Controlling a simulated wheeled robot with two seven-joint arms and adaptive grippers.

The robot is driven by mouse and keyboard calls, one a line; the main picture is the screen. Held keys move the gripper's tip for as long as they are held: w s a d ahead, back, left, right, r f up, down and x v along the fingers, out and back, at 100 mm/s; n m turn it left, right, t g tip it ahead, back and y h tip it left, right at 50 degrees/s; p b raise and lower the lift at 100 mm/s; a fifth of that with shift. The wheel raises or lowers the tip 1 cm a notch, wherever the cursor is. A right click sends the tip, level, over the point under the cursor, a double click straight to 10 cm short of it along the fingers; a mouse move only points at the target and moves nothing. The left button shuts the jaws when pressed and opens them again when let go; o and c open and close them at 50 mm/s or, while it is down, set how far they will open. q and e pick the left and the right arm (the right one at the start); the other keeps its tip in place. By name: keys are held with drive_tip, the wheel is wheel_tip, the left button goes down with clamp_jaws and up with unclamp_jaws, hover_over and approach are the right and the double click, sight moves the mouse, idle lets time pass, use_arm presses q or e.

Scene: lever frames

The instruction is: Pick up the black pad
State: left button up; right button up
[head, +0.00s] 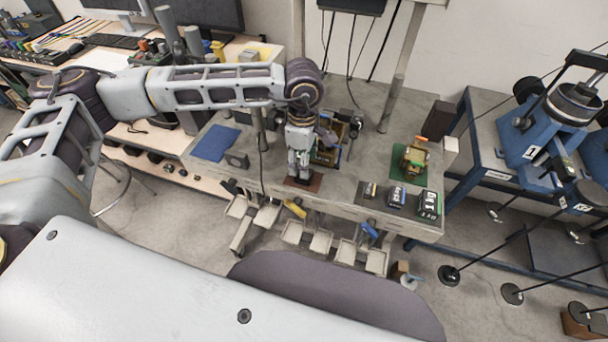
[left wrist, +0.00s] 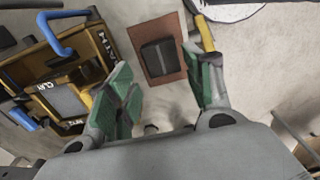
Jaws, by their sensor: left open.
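The black pad (left wrist: 159,57) lies on a reddish-brown mat (left wrist: 181,73) in the left wrist view. The mat also shows in the head view (head: 314,184), partly covered by my left gripper, and the pad is hidden there. My left gripper (head: 299,178) points down over the mat. In the left wrist view its green-padded fingers (left wrist: 164,85) are open and spread apart, with the pad beyond them and towards the gap. Nothing is between the fingers. My right gripper is not in view.
A yellow-and-black box (left wrist: 62,95) with blue handles stands left of the fingers in the left wrist view. A yellow tool handle (left wrist: 205,34) is by the right finger. On the table (head: 335,205) are a blue mat (head: 213,143), a green mat (head: 400,175) and small dark boxes (head: 396,197).

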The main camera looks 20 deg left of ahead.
use_arm(q)
wheel_tip(320, 180, down, 3)
drive_tip(key=shift+s+d+f+p, duration=0.15)
drive_tip(key=shift+f+p, duration=0.05)
drive_tip(key=shift+p, duration=0.3)
drive_tip(key=shift+f, duration=0.45)
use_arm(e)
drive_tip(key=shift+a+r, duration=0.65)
use_arm(q)
drive_tip(key=shift+c, duration=0.8)
drive_tip(key=c, duration=0.9)
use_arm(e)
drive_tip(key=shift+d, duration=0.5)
